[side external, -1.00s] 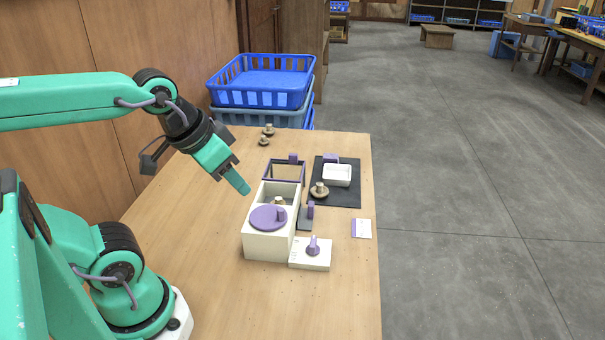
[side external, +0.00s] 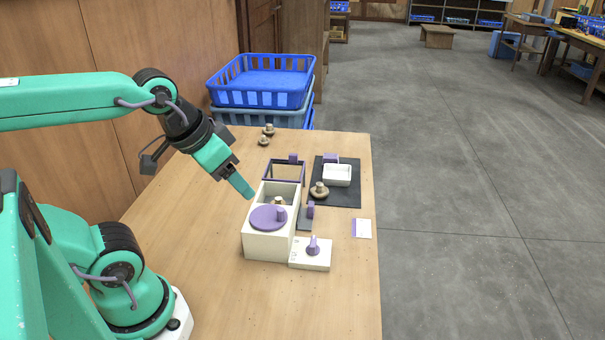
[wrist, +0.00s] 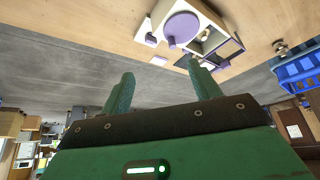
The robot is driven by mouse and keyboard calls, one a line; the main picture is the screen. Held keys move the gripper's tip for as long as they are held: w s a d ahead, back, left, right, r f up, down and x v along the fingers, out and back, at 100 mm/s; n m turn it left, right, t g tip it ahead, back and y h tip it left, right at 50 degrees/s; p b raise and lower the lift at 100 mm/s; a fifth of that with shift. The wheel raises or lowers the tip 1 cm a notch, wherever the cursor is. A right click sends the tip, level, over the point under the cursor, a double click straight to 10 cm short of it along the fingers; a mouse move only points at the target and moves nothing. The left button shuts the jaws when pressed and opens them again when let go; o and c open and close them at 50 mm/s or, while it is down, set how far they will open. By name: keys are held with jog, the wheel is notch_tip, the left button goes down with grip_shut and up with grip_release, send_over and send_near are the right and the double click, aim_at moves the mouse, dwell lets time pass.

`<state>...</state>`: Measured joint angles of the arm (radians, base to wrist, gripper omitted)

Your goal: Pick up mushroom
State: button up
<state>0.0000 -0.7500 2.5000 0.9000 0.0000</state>
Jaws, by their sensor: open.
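A brown mushroom with a pale stem (side external: 319,188) sits on the near left part of the dark mat (side external: 348,198). Two more mushrooms stand at the table's far end, one behind (side external: 268,130) and one in front (side external: 263,141). Another mushroom (side external: 278,202) shows partly inside the white box (side external: 268,246), behind its round purple lid. My gripper (side external: 248,192) is above the table, just left of the box and above its rim height. In the wrist view, my gripper (wrist: 160,72) has its two green fingers apart with nothing between them.
A white tray (side external: 337,182) stands on the mat. A purple-rimmed open frame (side external: 270,172) is behind the box. A white block with a purple knob (side external: 303,262) is in front. Blue crates (side external: 262,98) stand beyond the table. The table's left side is clear.

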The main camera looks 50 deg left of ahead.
jog(key=n+g, duration=0.5)
jog(key=n, duration=1.3)
send_over(278, 198)
jog(key=f, duration=1.2)
jog(key=shift+s+d+f, duration=0.1)
jog(key=shift+d+f, duration=0.15)
jog(key=shift+f, duration=0.1)
jog(key=shift+a+f+g, duration=0.2)
jog(key=shift+f+g, duration=0.1)
jog(key=shift+f, duration=1.3)
jog(key=shift+f, duration=0.1)
jog(key=shift+a+f, duration=0.1)
jog(key=shift+f, duration=2.4)
